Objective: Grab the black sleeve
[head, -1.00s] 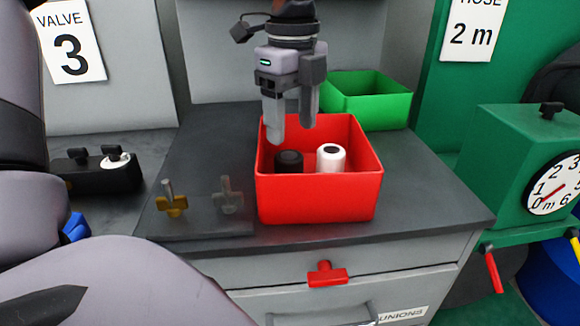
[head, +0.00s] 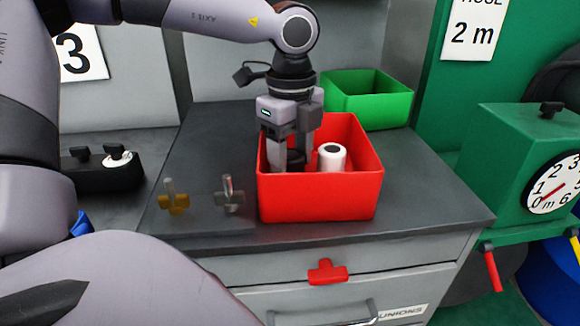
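The black sleeve (head: 295,157) stands in the left part of the red bin (head: 318,198), partly hidden by my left gripper and the bin's front wall. My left gripper (head: 290,166) points down into the bin, with one finger on each side of the black sleeve. The fingers look apart, and I cannot see whether they touch the sleeve. A white sleeve (head: 331,158) stands just right of it in the same bin. My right gripper is not in view.
A green bin (head: 368,98) stands behind the red bin. Brass and grey fittings (head: 174,198) stand on a dark plate to the left. A black block with knobs (head: 100,172) is at far left. A green gauge box (head: 525,160) is at right.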

